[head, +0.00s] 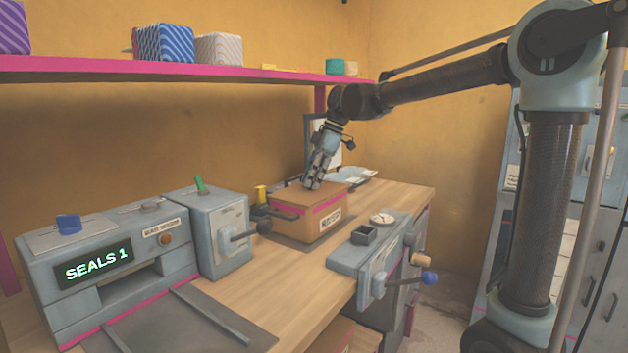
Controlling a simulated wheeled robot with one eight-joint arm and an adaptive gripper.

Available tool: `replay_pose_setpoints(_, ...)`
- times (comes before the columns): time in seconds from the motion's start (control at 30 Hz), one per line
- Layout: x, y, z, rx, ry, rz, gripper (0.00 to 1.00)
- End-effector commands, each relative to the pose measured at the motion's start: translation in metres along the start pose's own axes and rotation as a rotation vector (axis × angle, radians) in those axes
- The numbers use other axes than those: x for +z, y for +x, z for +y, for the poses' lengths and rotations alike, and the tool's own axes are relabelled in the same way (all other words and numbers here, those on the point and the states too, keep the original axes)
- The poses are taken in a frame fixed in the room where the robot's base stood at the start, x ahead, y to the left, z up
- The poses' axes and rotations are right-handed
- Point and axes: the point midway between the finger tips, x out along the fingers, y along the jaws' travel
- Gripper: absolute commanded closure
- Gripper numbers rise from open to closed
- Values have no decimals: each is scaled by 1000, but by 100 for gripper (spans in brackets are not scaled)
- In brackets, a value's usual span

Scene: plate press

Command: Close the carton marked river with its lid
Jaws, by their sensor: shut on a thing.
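A brown cardboard carton (290,222) stands on the wooden bench, with a pink band near its upper edge. A white label is on its right face; its word is too small to read surely. A flat brown lid (288,197) lies over the carton's top. I cannot tell whether it is fully seated. My gripper (312,186) points down at the lid's middle and is shut on it. The fingertips' exact grip is too small to see.
A grey machine (110,262) showing "SEALS 1" stands at the left front, beside a grey lever box (212,235). A lever unit with a blue knob (430,277) stands at the right bench edge. A pink-edged shelf (230,70) runs above.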

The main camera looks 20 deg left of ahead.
Motion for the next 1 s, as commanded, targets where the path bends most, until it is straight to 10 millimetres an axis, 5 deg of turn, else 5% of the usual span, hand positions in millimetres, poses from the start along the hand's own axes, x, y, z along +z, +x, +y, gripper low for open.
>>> replay_pose_setpoints(0.17,0,0,0,0,0,0,98)
replay_pose_setpoints(0.2,0,0,0,0,0,0,68)
replay_pose_setpoints(0.3,0,0,0,0,0,0,51)
replay_pose_setpoints(0.53,0,0,0,0,0,0,51)
replay_pose_setpoints(0.67,0,0,0,0,0,0,31)
replay_pose_setpoints(1.0,0,-1,0,0,0,0,31)
